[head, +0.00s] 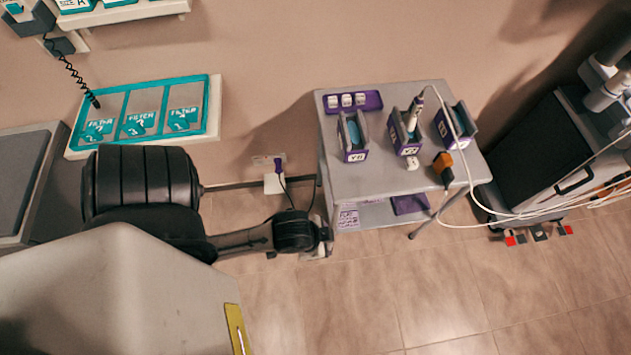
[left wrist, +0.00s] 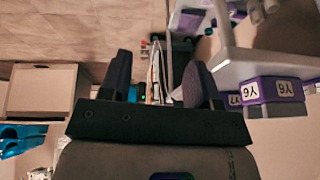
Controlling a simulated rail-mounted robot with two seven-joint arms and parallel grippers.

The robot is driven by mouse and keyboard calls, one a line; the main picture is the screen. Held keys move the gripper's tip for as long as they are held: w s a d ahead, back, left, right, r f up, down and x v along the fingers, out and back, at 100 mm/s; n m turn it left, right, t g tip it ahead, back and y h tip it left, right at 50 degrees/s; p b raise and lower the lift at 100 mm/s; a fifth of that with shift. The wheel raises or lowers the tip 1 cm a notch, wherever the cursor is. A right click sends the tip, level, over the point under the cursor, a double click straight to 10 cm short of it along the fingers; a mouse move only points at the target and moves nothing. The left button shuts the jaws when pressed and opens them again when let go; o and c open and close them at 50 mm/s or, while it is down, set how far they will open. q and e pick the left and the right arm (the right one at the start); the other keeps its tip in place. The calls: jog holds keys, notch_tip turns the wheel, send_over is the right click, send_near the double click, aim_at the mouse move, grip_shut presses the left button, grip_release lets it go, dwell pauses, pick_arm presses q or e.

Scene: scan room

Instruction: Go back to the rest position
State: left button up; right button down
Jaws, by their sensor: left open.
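My left arm comes in from the left in the head view, and its gripper end (head: 318,248) is beside the left edge of the grey cart (head: 375,215), over the floor. In the left wrist view my left gripper (left wrist: 160,85) has its two dark fingers spread apart with nothing between them. The head view shows the fingers only poorly. My right gripper is in neither view.
The cart top carries purple holders, one labelled Y6 (head: 355,155), a white probe (head: 413,112) and an orange-black device (head: 443,168). White cables (head: 530,214) run to a machine at right. A teal-framed filter tray (head: 150,112) is at left. Floor in front (head: 380,300) is clear.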

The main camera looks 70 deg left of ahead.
pick_arm(q)
jog(key=shift+s+f+n+g, duration=0.15)
jog(key=shift+s+n+g, duration=0.25)
jog(key=shift+s, duration=0.85)
notch_tip(320, 180, up, 39)
jog(key=p, duration=3.8)
jog(key=shift+p, duration=0.35)
jog(key=shift+f, duration=0.1)
